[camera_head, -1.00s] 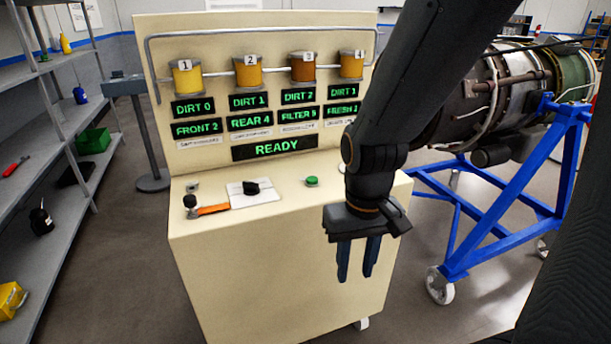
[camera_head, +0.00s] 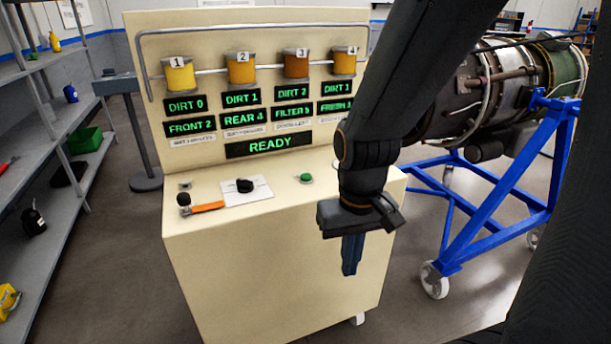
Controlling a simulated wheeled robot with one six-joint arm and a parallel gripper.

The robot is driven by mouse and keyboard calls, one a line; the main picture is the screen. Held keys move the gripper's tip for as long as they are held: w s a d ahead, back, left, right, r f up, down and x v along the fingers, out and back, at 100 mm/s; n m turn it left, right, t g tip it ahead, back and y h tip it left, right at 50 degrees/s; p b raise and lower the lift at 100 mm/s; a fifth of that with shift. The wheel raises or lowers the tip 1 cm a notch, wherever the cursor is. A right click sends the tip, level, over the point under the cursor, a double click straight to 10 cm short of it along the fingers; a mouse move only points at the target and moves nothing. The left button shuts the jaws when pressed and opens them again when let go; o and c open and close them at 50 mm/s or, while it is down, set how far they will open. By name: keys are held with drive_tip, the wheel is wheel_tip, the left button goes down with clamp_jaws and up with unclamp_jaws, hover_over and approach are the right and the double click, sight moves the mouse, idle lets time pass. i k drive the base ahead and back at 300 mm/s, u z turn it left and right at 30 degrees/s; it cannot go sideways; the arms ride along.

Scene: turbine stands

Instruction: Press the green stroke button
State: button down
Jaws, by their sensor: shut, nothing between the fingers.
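The green button (camera_head: 305,177) sits on the top panel of a cream console (camera_head: 270,270), right of a black knob (camera_head: 245,185) on a white plate. My gripper (camera_head: 351,272) points down, its blue fingers shut together and empty. In the picture it is right of and lower than the button, in front of the console's front face. It is apart from the button. My arm covers part of the console's right side.
An orange-handled lever (camera_head: 206,207) is at the panel's left. The upright board has several numbered yellow-to-brown cups and a READY display (camera_head: 263,146). A blue stand (camera_head: 490,215) with an engine is at right, shelves (camera_head: 40,170) at left.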

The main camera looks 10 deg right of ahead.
sight(304, 177)
drive_tip(key=z, duration=0.55)
drive_tip(key=k, duration=1.35)
drive_tip(key=z, duration=0.2)
drive_tip(key=i, duration=0.35)
drive_tip(key=u, duration=0.85)
drive_tip(key=i, duration=1.35)
drive_tip(key=z, duration=0.4)
